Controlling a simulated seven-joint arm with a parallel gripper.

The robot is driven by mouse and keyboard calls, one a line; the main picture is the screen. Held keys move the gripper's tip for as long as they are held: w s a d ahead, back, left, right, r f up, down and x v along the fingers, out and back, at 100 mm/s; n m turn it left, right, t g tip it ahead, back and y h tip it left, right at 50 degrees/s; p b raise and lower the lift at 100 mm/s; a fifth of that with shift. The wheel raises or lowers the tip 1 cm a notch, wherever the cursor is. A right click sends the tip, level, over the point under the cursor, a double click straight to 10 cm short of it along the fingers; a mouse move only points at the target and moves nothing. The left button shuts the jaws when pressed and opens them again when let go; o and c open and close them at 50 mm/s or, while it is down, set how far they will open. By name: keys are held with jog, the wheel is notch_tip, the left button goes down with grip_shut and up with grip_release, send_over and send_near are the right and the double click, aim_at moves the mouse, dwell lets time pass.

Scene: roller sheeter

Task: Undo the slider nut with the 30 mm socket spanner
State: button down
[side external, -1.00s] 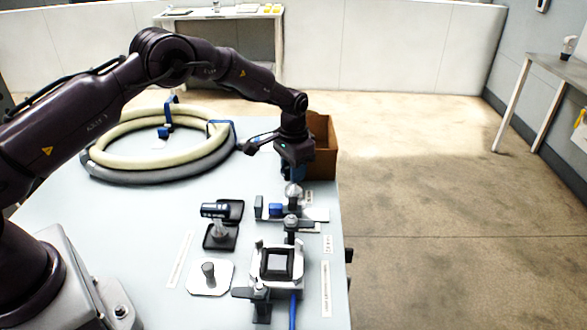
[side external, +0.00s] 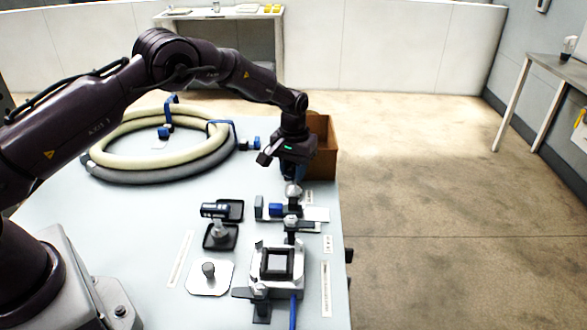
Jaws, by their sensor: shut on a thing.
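My gripper (side external: 291,168) points down over the back right of the table, in front of the brown box. It is shut on what looks like the socket spanner, but its fingers and most of the spanner are too small and dark to make out. A silver rounded piece (side external: 293,189) shows just below it, above a fixture with a blue block (side external: 275,209). I cannot tell whether this piece belongs to the spanner or the fixture. The slider nut cannot be made out separately.
A brown open box (side external: 323,150) stands behind my gripper. A coiled hose (side external: 110,170) lies at the back left. Nearer are a dark tool on a black stand (side external: 215,211), a white plate with a peg (side external: 209,278) and a silver block with a square recess (side external: 277,264).

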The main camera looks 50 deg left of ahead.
jog(key=shift+n, duration=0.5)
jog(key=n, duration=0.3)
jog(key=shift+n, duration=1.2)
jog(key=shift+m, duration=0.4)
